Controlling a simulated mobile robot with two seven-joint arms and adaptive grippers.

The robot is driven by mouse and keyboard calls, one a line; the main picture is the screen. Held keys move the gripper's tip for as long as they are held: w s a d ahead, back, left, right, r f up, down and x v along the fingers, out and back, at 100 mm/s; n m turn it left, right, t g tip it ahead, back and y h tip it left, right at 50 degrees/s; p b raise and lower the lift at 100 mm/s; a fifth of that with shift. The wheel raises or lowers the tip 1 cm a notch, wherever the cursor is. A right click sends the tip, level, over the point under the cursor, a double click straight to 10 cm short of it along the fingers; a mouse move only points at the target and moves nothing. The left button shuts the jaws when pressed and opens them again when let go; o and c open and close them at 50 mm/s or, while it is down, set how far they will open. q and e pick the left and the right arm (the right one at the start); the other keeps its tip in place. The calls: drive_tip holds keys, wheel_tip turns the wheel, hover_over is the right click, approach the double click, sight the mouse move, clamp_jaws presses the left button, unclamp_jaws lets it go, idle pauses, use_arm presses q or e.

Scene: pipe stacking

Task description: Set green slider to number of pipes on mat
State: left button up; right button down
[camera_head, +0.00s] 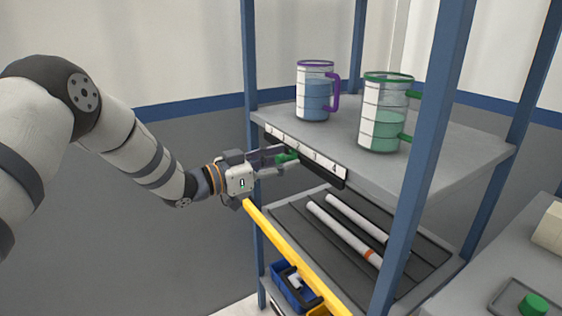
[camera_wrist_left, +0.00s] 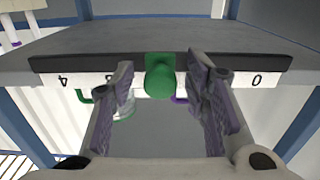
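The green slider (camera_head: 286,158) sits on the numbered strip (camera_head: 325,164) along the front edge of the upper shelf. In the left wrist view the slider (camera_wrist_left: 160,75) is about midway between the inverted 4 and the 0; the number behind it is hidden. My left gripper (camera_head: 284,162) is open, with one finger on each side of the slider and gaps to it in the left wrist view (camera_wrist_left: 164,88). Two white pipes, one plain (camera_head: 358,218) and one with an orange band (camera_head: 342,233), lie on the dark ridged mat (camera_head: 284,222) on the lower shelf. My right gripper is not visible.
A purple-handled jug (camera_head: 314,92) and a green-handled jug (camera_head: 383,118) stand on the upper shelf. A yellow bar (camera_head: 290,255) crosses the lower shelf's front. Blue posts (camera_head: 420,150) frame the rack. A blue bin (camera_head: 293,290) is below.

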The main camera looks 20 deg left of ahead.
use_arm(q)
drive_tip(key=v, duration=1.2)
drive_tip(key=shift+f, duration=0.1)
